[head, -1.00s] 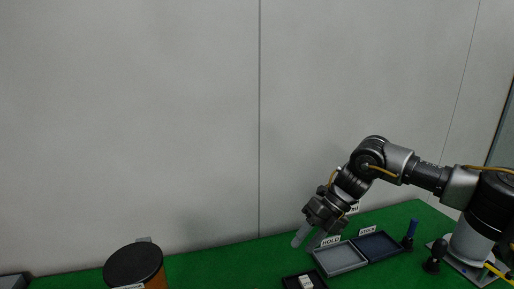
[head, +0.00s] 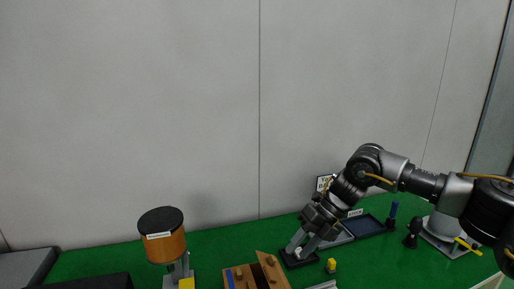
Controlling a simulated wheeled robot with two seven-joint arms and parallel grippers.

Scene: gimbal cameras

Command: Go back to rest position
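My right gripper (head: 298,249) reaches down from the right to a small black tray (head: 300,260) on the green table. Its two grey fingers stand apart, with the tips low over the tray. A small white item (head: 298,251) shows between the tips. The fingers partly hide it, and I cannot tell whether they touch it. My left gripper is not in view.
An orange cylinder with a black top (head: 165,240) stands at the left. A wooden block with pegs (head: 258,275) and a small yellow object (head: 331,266) are near the front. The green table (head: 225,240) is clear at centre left.

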